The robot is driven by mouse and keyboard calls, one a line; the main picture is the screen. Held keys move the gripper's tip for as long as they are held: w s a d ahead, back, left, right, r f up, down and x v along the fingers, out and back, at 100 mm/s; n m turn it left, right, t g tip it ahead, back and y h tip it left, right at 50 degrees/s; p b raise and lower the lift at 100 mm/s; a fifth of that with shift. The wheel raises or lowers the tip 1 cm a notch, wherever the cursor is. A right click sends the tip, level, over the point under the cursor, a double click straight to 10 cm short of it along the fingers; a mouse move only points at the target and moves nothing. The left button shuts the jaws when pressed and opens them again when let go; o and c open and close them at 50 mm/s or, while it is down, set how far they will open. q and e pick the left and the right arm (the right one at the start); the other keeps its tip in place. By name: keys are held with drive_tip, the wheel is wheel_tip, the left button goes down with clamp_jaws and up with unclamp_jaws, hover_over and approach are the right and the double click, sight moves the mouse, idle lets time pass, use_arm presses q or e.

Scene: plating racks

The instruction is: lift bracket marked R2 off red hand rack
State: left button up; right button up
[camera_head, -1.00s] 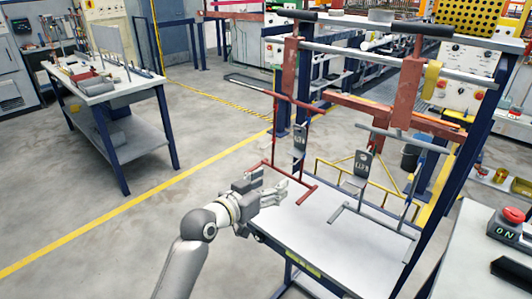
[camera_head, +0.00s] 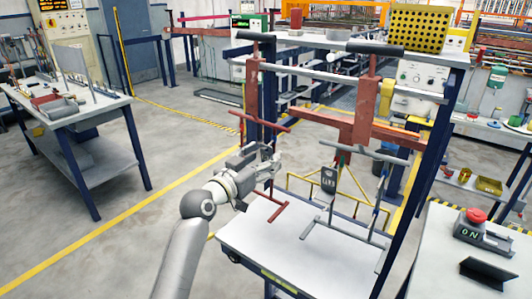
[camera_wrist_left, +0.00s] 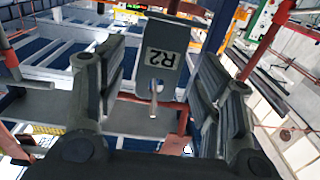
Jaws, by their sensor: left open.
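The bracket marked R2 (camera_wrist_left: 163,55) is a dark grey plate with a white label and a hole near one end. In the left wrist view it lies between my open left fingers (camera_wrist_left: 158,80), with a gap on each side. It hangs at the red hand rack (camera_head: 268,209), a red frame with cross bars. In the head view my left gripper (camera_head: 262,163) is at the rack's middle and hides most of this bracket. My right gripper is not in view.
A second labelled bracket (camera_head: 328,180) hangs on a grey rack (camera_head: 346,232) to the right. The white table (camera_head: 290,250) lies below both racks. A red push button (camera_head: 475,215) stands on a bench at the right. Another table (camera_head: 75,115) is at the left.

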use_arm(q)
drive_tip(key=shift+x, duration=1.05)
drive_tip(key=c, duration=1.2)
drive_tip(key=o, duration=0.4)
drive_tip(key=c, duration=0.3)
